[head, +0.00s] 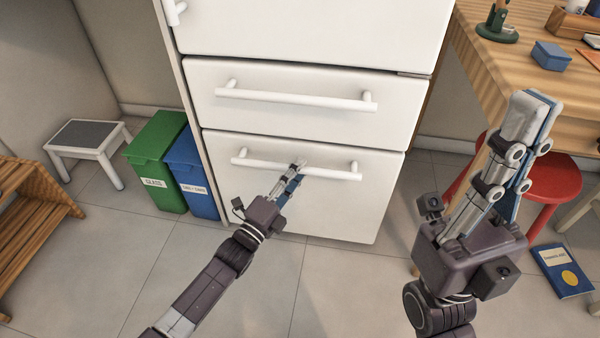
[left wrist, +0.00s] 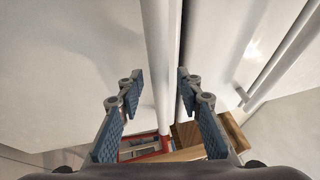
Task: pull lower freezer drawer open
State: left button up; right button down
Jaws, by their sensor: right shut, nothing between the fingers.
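The lower freezer drawer (head: 340,205) is a white front at the bottom of the fridge, and it looks about flush with the drawer above. Its white bar handle (head: 255,164) runs across near its top edge. Whether a pad touches the bar is unclear. My right gripper (head: 532,115) is shut and empty, raised at the right, away from the freezer.
The upper drawer with its own bar handle (head: 295,98) is just above. Green (head: 155,160) and blue (head: 190,175) bins and a step stool (head: 85,137) stand left. A wooden table (head: 530,70), red stool (head: 556,175) and blue book (head: 562,270) are right. Floor in front is clear.

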pick_arm(q)
jog(key=shift+x, duration=0.75)
grip_shut()
